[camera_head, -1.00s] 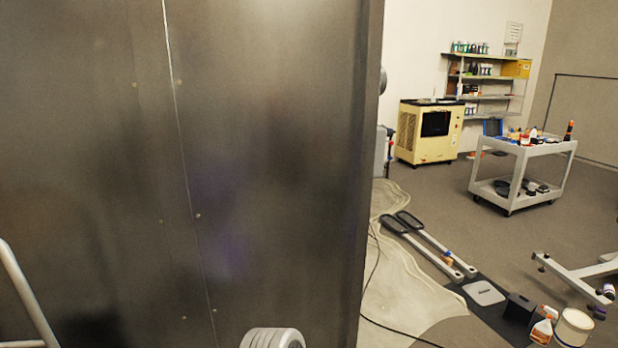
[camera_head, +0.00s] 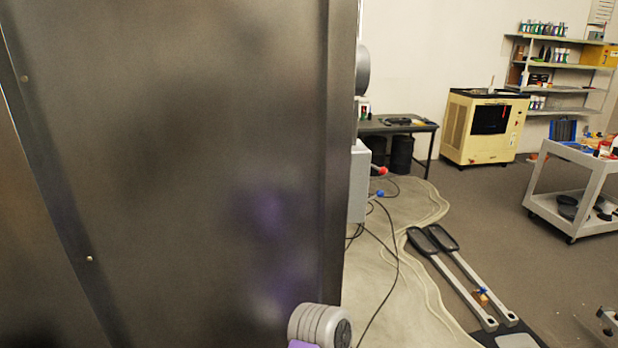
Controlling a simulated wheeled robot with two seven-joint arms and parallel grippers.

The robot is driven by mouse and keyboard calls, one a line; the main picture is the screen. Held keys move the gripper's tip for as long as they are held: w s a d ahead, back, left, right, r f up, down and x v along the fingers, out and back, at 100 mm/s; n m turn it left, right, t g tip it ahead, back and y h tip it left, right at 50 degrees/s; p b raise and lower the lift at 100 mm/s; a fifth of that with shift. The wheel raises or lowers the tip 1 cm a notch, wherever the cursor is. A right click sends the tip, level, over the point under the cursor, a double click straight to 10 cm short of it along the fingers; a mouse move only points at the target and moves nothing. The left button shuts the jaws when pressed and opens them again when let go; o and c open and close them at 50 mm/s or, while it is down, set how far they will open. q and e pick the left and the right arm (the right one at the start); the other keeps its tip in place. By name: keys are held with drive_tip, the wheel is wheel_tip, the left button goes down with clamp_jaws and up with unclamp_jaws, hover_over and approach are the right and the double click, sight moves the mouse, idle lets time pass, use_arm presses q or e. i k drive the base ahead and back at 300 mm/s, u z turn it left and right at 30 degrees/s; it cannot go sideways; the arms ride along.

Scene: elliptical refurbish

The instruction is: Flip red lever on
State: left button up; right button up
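A small red piece (camera_head: 379,170), which looks like the red lever, sticks out to the right from a grey box (camera_head: 358,185). A grey ribbed rounded part with some purple shows at the bottom middle and looks like part of my own arm. Neither of my grippers is in view.
The dark metal panel (camera_head: 190,150) fills the left half, close to me. Cables (camera_head: 392,262) and two long grey bars (camera_head: 462,275) lie on the floor. A dark table (camera_head: 400,127), a yellow machine (camera_head: 485,127) and a white cart (camera_head: 575,185) stand behind. Grey floor between them is open.

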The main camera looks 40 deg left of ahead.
sight(382, 171)
drive_tip(key=i, duration=2.65)
drive_tip(key=u, duration=1.9)
drive_tip(key=i, duration=2.15)
drive_tip(key=u, duration=1.4)
drive_tip(key=i, duration=0.5)
drive_tip(key=u, duration=2.45)
